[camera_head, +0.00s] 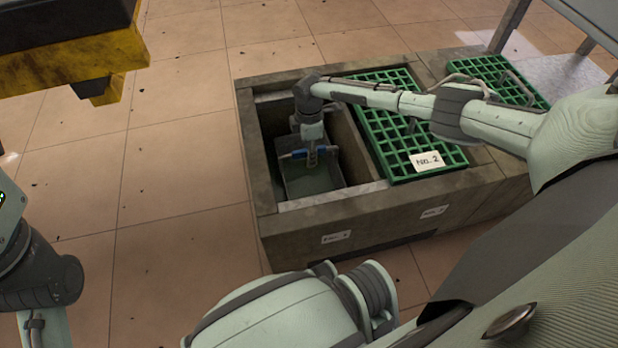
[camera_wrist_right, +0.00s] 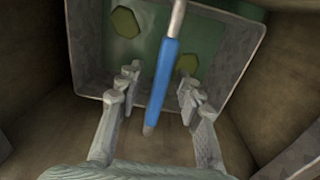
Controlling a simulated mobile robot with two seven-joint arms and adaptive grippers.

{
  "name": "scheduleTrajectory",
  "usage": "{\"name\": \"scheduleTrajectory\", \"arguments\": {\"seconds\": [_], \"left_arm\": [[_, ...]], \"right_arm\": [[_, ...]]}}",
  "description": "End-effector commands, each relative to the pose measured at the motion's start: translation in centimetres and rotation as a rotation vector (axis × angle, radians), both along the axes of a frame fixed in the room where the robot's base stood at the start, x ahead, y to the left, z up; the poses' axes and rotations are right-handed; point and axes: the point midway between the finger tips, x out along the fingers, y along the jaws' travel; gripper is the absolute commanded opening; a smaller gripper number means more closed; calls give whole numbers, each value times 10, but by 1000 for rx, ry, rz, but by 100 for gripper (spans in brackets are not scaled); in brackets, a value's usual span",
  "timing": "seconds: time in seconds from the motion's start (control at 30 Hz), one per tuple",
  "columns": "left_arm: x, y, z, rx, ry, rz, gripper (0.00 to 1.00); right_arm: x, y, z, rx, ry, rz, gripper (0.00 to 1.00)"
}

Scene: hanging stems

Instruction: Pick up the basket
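The basket (camera_head: 314,186) is a grey, square, open-topped container low inside the uncovered left compartment of the concrete pit. Its bar handle with a blue grip (camera_wrist_right: 163,75) crosses above it. In the right wrist view the basket (camera_wrist_right: 90,50) has greenish contents with two olive-green pieces. My right gripper (camera_head: 311,152) reaches down into the compartment. In the wrist view its two fingers (camera_wrist_right: 158,84) are spread, one on each side of the blue grip, with gaps showing. Whether the fingertips reach below the grip is unclear. My left gripper is outside the views.
The concrete pit wall (camera_head: 250,150) closely surrounds the basket. A green grate labelled No. 2 (camera_head: 397,130) covers the compartment to the right, and another green grate (camera_head: 492,80) lies beyond. A yellow and black object (camera_head: 75,60) hangs at upper left. Tiled floor (camera_head: 180,150) is clear.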

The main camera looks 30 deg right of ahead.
Motion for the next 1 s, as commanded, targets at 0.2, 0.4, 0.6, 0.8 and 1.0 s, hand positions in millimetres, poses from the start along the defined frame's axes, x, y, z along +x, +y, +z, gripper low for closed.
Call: {"name": "scheduleTrajectory", "arguments": {"seconds": [0.2, 0.4, 0.6, 0.8, 1.0], "left_arm": [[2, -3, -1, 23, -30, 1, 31], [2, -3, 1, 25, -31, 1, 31], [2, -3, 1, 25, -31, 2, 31], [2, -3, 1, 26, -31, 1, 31], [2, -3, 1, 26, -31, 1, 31]], "right_arm": [[1, 0, -27, 0, 0, 0, 36], [1, 0, -27, 0, 0, 0, 36], [0, 0, -27, 0, 0, 0, 18], [0, 0, -27, 0, 0, -1, 0], [0, -1, -27, -1, 0, -1, 0]]}}
